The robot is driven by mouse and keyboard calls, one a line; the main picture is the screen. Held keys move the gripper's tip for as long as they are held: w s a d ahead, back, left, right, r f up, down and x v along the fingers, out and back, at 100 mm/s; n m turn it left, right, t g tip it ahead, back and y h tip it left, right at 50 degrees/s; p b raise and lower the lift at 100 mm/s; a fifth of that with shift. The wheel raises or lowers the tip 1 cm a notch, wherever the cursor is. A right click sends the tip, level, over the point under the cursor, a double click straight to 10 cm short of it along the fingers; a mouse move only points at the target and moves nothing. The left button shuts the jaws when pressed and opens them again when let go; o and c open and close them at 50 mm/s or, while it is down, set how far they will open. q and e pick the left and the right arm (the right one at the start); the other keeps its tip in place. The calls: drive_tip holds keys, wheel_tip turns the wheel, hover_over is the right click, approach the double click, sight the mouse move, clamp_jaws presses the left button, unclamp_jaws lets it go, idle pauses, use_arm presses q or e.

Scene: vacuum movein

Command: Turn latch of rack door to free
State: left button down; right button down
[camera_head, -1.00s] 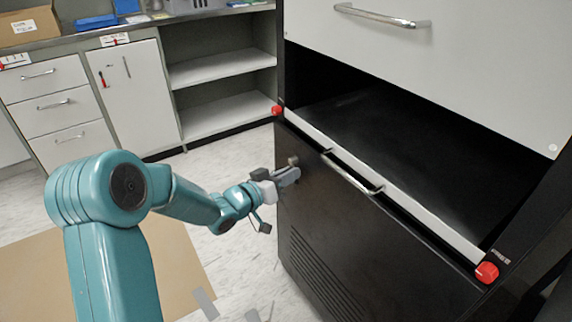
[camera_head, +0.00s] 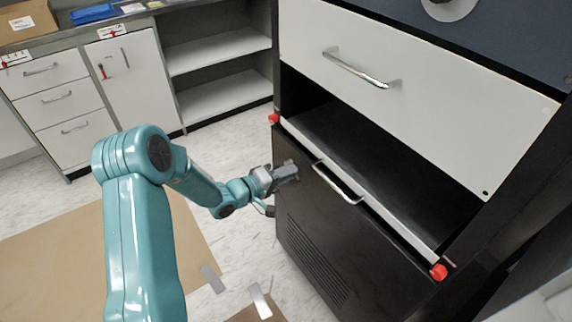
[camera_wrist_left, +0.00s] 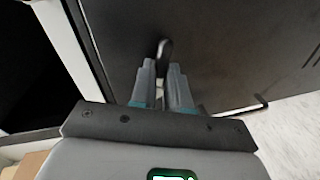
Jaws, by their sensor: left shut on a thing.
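The rack door (camera_head: 335,255) is a black panel with a vented grille, standing upright at the front of the rack. The latch (camera_wrist_left: 165,47) is a small dark piece on the door, between my left fingertips in the left wrist view. My left gripper (camera_head: 287,171) reaches the door near its upper left edge, and it also shows in the left wrist view (camera_wrist_left: 164,72). Its fingers are shut on the latch. In the head view the fingers mostly hide the latch, so its turn angle is hard to tell. My right gripper is out of view.
A metal bar handle (camera_head: 337,184) runs along the door's top. Red corner pieces (camera_head: 439,272) sit at both ends of the light edge strip. A white drawer (camera_head: 415,95) is above an open dark bay. Brown sheeting (camera_head: 50,265) covers some floor at left.

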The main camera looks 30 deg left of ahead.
use_arm(q)
drive_tip(key=shift+r+n+h+p, duration=0.2)
drive_tip(key=shift+n+p, duration=0.4)
drive_tip(key=shift+p, duration=0.15)
drive_tip(key=shift+r+n+h+p, duration=0.15)
drive_tip(key=shift+n+h+p, duration=0.05)
drive_tip(key=shift+n+p, duration=0.45)
drive_tip(key=c, duration=1.1)
unclamp_jaws()
drive_tip(key=p+v, duration=0.1)
drive_tip(key=v, duration=1.5)
drive_tip(key=shift+r+p, duration=0.25)
drive_tip(key=shift+p, duration=0.1)
drive_tip(key=shift+s, duration=0.15)
